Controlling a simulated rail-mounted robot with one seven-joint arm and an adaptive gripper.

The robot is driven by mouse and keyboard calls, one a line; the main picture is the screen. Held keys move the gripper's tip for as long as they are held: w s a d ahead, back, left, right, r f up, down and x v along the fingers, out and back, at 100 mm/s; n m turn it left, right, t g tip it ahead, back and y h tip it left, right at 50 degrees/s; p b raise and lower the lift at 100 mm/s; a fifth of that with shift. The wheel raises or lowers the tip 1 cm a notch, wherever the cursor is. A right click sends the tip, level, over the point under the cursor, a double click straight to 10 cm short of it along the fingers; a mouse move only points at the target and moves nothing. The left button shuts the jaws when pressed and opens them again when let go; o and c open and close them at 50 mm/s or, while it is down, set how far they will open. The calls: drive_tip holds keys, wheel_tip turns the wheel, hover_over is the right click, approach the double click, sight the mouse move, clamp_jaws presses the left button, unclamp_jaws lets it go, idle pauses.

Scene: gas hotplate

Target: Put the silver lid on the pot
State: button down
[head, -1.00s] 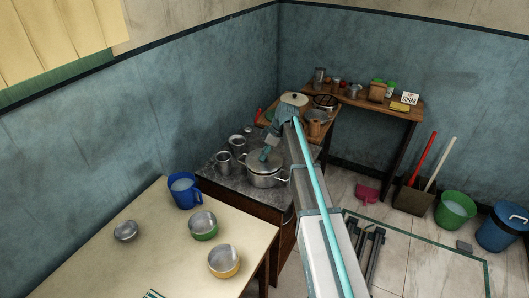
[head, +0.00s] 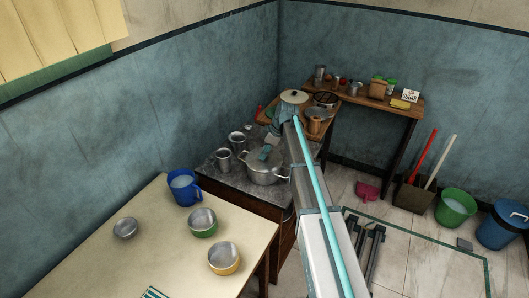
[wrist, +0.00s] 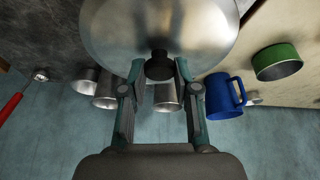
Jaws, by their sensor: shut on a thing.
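The silver lid (wrist: 160,28) fills the top middle of the wrist view. My gripper (wrist: 157,72) is shut on its black knob (wrist: 159,66). In the head view my gripper (head: 268,151) is directly above the silver pot (head: 265,177), which stands on the dark counter. The lid is small there and lies at the pot's top. I cannot tell whether it rests fully on the rim or hangs just above it. In the wrist view the lid hides the pot.
Metal mugs (head: 224,160) stand left of the pot. A blue jug (head: 184,187), a green bowl (head: 202,222) and a yellow bowl (head: 224,258) are on the cream table. Behind my arm, a wooden surface holds a pale lidded pot (head: 294,97) and other cookware.

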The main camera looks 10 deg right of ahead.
drive_tip(key=shift+f, duration=0.35)
drive_tip(key=c, duration=0.8)
unclamp_jaws()
drive_tip(key=shift+o, duration=0.2)
